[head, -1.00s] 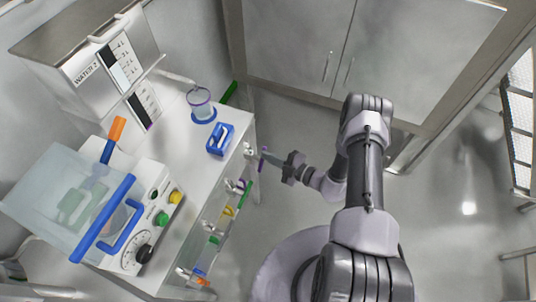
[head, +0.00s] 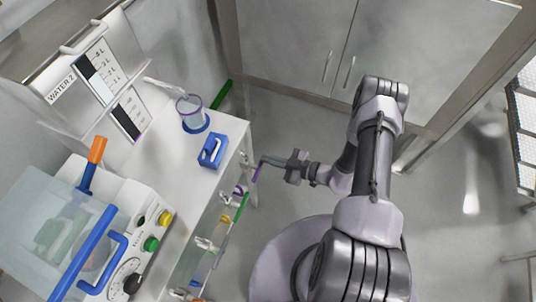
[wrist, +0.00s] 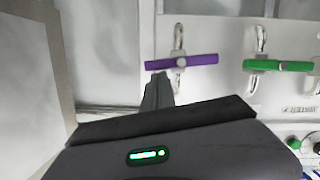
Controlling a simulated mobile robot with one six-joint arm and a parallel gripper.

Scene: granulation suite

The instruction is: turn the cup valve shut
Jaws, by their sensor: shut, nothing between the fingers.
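A purple valve handle (head: 257,172) is at the front side of the bench. In the wrist view this purple handle (wrist: 205,59) lies crosswise over a pale pipe. The clear cup (head: 188,116) with a purple rim stands upright on a blue ring on the bench top. My gripper (head: 266,162) is shut and empty, its tips at the purple handle. In the wrist view the fingertips (wrist: 158,80) are just below the handle's left half; I cannot tell whether they touch it.
A green valve handle (wrist: 278,65) sits right of the purple one, also crosswise. A WATER 2 tank (head: 85,80) and a control box (head: 125,215) stand at left. The floor beside the bench is clear.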

